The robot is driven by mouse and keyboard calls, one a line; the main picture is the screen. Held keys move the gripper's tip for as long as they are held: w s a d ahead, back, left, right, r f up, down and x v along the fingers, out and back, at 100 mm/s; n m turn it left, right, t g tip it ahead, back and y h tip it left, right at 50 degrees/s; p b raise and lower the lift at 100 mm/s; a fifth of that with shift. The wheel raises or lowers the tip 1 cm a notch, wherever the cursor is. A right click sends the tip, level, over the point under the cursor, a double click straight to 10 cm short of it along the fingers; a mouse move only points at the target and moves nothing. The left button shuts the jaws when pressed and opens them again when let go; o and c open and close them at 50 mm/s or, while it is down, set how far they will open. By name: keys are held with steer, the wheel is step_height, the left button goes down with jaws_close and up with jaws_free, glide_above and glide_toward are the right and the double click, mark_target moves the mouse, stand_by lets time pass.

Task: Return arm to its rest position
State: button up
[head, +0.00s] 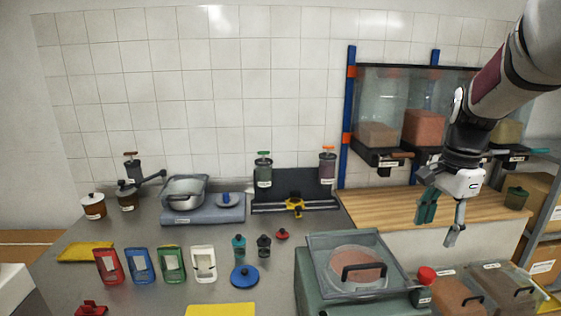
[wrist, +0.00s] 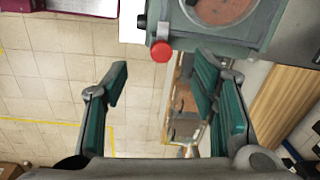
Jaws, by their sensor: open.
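My gripper (head: 440,218) hangs at the right of the head view, in front of the wooden counter, with its fingers pointing down. Its two teal-padded fingers are spread wide apart. In the wrist view my gripper (wrist: 160,95) is open and empty, with tiled floor and a counter edge showing between and beyond the fingers. My arm comes in from the upper right corner of the head view. No object touches the fingers in either view.
A shelf rack (head: 545,220) stands at the right. Several jars and scoops occupy the grey counter (head: 130,225).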

steer(key=s+a+r+n+t, duration=0.2)
steer(key=s+a+n, duration=0.6)
steer(key=s, duration=0.2)
steer(key=s+a+r+n+t, duration=0.3)
steer(key=s+a+n, duration=0.4)
steer(key=s, duration=0.3)
steer(key=shift+a+n, duration=0.4)
steer(key=shift+n, duration=0.2)
steer(key=shift+r, duration=0.1)
